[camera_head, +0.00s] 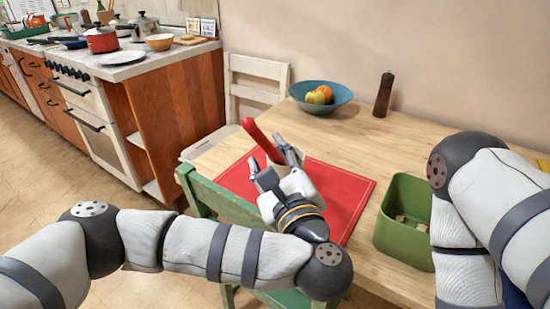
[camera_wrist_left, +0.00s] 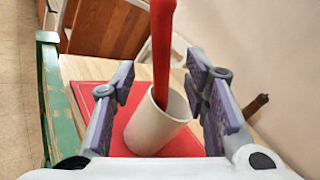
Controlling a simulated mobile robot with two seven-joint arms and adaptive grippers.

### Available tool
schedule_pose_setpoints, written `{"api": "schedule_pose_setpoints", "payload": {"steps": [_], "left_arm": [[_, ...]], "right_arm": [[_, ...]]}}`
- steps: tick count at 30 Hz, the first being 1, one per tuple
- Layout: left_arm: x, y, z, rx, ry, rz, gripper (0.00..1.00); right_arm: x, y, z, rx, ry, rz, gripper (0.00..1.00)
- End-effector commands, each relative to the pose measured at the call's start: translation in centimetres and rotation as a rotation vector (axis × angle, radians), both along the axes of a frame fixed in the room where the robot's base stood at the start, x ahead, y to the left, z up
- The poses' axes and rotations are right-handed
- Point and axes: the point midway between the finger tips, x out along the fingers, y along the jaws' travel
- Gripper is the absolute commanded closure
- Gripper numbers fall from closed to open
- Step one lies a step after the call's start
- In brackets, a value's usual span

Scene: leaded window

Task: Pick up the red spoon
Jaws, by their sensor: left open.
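The red spoon (camera_head: 262,139) leans up and to the left out of a cup on the red placemat (camera_head: 345,190). In the left wrist view the spoon (camera_wrist_left: 162,50) rises from a white cup (camera_wrist_left: 152,128), and its lower end is hidden inside. My left gripper (camera_head: 272,166) is open just in front of the spoon. In the left wrist view its two fingers (camera_wrist_left: 163,90) stand on either side of the spoon and cup, with gaps on both sides. My right arm shows at the right, but its gripper is out of view.
A green bin (camera_head: 408,199) with small blocks inside stands right of the placemat. A blue bowl of fruit (camera_head: 340,93) and a dark pepper mill (camera_head: 384,95) are at the back of the table. A green chair (camera_head: 215,197) stands at the near left edge.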

Motion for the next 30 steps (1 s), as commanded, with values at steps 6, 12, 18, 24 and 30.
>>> {"api": "schedule_pose_setpoints", "payload": {"steps": [6,12,18,24,30], "left_arm": [[2.9,0.5,-0.8,0.003,0.010,0.005,0.59],[5.5,0.9,-0.3,0.000,0.003,0.002,0.59],[5.7,0.9,-0.3,0.000,0.005,0.000,0.59],[5.6,0.9,-0.4,0.000,0.005,0.000,1.00],[5.6,0.9,-0.3,0.000,0.004,-0.001,1.00]], "right_arm": [[-1.5,0.0,-1.4,0.000,0.055,0.000,0.60],[-1.1,0.0,-1.0,0.001,0.039,0.000,0.60],[-1.1,0.0,-1.0,0.001,0.040,0.000,0.60],[-1.1,0.0,-1.0,0.001,0.040,0.000,0.60],[-1.1,0.0,-1.0,0.001,0.040,0.000,0.60]]}}
